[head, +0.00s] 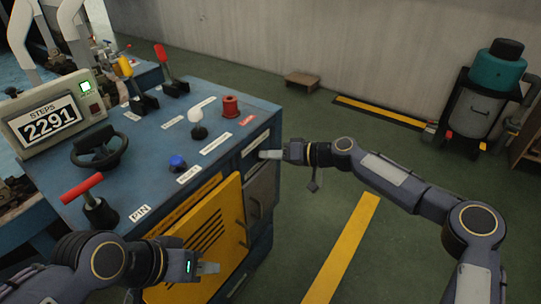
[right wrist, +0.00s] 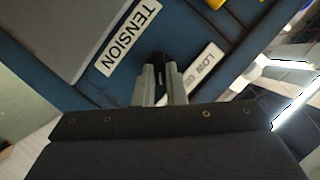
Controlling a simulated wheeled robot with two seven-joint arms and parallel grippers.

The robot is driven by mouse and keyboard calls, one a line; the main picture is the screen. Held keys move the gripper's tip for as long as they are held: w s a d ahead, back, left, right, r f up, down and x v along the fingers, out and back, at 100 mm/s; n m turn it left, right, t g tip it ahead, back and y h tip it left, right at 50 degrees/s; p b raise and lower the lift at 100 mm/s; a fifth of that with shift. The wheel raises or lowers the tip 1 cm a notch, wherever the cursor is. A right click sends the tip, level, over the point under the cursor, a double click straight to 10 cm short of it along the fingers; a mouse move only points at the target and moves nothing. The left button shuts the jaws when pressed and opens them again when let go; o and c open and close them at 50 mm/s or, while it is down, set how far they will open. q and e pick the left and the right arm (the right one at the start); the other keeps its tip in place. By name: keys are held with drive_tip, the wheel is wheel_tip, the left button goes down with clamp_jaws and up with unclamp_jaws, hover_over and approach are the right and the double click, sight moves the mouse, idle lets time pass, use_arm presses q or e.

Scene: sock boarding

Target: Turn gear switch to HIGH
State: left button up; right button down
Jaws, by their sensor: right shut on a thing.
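My right gripper (head: 270,154) is at the right side face of the blue console (head: 150,125). In the right wrist view its two fingers (right wrist: 160,85) are shut on a small dark switch (right wrist: 160,62), which I take to be the gear switch. A white label beginning with LOW (right wrist: 203,68) lies just right of the fingers, its far end partly cut off from reading. The switch is hidden by the gripper in the head view. My left gripper (head: 207,268) is in front of the yellow door, apart from it as far as I can tell; its finger gap is unclear.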

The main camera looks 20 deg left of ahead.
drive_tip(key=shift+f, duration=0.1)
idle(0.3)
drive_tip(key=c, duration=1.5)
unclamp_jaws()
drive_tip(key=p+v, duration=0.1)
drive_tip(key=v, duration=0.6)
drive_tip(key=shift+d, duration=0.4)
